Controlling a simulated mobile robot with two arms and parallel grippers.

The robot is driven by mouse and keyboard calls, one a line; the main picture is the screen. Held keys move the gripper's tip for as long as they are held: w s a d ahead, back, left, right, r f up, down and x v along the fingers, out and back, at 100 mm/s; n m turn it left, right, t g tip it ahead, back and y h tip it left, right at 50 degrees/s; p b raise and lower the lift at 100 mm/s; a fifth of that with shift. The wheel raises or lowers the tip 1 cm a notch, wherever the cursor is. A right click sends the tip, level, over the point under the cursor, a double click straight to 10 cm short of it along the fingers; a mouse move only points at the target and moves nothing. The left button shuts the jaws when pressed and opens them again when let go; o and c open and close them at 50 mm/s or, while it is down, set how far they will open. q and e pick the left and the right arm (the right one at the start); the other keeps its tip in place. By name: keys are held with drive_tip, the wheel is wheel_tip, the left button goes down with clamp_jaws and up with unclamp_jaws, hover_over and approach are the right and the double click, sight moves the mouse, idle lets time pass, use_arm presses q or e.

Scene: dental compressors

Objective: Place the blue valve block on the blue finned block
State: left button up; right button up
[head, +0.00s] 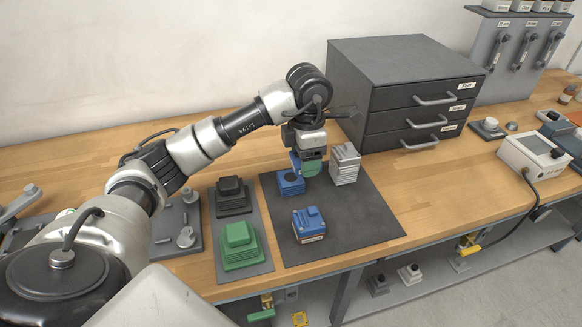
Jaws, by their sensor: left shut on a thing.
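Another blue block (308,221) with raised parts on top sits nearer the mat's front. Which one is the valve block is unclear. My right gripper is not in view.
A light grey finned stack (345,165) stands close right of the gripper. Black (233,194) and green (239,247) stepped stacks stand on a grey strip at left. A dark drawer cabinet (400,90) is behind. The mat's (365,220) right side is clear.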

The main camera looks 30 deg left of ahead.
use_arm(q)
hover_over(291, 177)
wheel_tip(291, 177, down, 3)
drive_tip(key=shift+r, duration=0.1)
wheel_tip(291, 177, down, 4)
drive_tip(key=shift+r+p, duration=0.15)
drive_tip(key=shift+p, duration=0.55)
drive_tip(key=shift+f, duration=0.3)
drive_tip(key=o, duration=1)
drive_tip(key=shift+o, duration=0.2)
drive_tip(key=shift+r, duration=0.1)
drive_tip(key=shift+r, duration=0.2)
wheel_tip(291, 177, up, 12)
drive_tip(key=b, duration=0.1)
drive_tip(key=shift+f+b, duration=0.15)
drive_tip(key=shift+b, duration=0.25)
